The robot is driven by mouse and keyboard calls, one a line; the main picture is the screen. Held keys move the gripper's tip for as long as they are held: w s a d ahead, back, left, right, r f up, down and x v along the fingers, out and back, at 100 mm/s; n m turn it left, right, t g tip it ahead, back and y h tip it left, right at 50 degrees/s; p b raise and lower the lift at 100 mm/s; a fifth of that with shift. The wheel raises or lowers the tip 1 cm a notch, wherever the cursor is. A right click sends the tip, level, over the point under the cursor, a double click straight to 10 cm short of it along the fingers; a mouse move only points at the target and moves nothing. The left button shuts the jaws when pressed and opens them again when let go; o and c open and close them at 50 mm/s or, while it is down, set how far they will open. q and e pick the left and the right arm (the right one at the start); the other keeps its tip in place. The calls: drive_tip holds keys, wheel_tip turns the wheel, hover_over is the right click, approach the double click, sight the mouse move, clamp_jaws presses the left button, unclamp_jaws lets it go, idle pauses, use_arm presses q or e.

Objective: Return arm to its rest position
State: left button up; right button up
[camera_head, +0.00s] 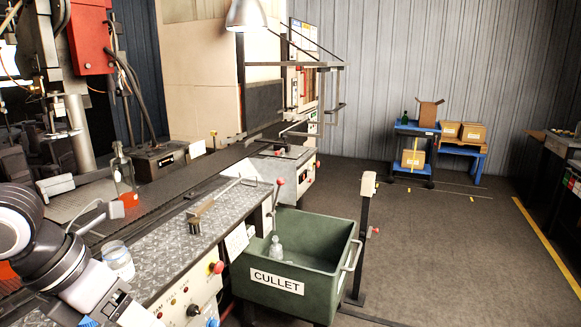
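One of my arms comes in at the lower left, with white and dark grey links. It runs down and right past the picture's bottom edge, and I see no gripper fingers on it. My other arm does not show. A clear glass jar (118,262) stands beside this arm, at the near edge of the tread-plate bench (168,245). The arm covers part of the bench's near left end.
A green bin marked CULLET (315,288) stands right of the bench, with a clear bottle (276,246) in it. A post (362,240) stands beside the bin. Open floor lies to the right, before a blue cart (415,130).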

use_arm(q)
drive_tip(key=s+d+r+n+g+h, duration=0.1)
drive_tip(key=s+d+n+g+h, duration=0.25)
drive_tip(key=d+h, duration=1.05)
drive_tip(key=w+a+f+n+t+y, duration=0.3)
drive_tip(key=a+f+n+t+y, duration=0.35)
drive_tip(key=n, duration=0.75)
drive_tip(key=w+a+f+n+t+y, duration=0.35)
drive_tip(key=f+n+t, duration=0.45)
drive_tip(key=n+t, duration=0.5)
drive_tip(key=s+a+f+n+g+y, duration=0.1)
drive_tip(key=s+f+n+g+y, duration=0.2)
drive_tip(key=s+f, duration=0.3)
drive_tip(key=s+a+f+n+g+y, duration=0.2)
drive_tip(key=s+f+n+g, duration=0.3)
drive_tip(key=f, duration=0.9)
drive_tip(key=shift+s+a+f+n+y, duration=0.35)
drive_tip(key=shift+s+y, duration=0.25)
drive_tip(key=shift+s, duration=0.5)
